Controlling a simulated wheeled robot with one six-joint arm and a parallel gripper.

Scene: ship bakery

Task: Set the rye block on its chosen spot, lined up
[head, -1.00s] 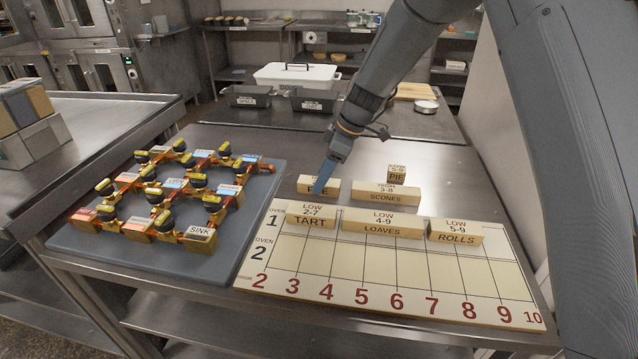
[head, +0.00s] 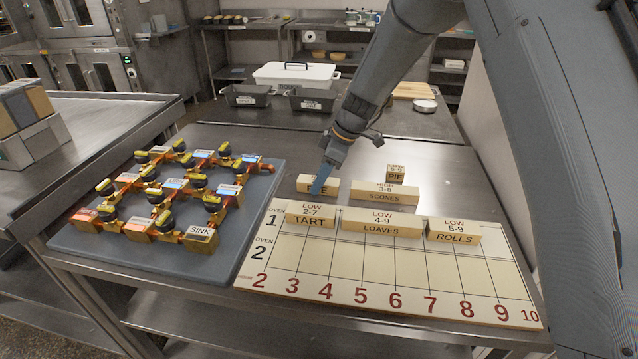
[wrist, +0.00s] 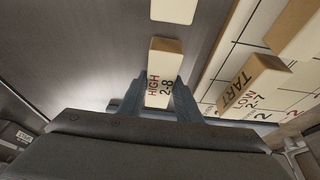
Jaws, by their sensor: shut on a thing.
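The rye block (head: 331,189) is a pale wooden block just behind the chart board (head: 342,256); its front label is partly covered and only a final E reads. In the wrist view its top (wrist: 159,91) reads HIGH 2-8. My gripper (head: 321,182) is shut on the rye block, one finger on each side. The block looks at or near table height; I cannot tell if it touches the table. The board has rows Oven 1 and Oven 2 and hour numbers 2 to 10. The Oven 2 row is bare.
TART (head: 310,222), LOAVES (head: 381,230) and ROLLS (head: 454,238) blocks stand along the Oven 1 row. SCONES (head: 385,198) and PIE (head: 396,177) blocks stand behind the board. A grey mat (head: 70,242) with brass valve fittings lies to the left.

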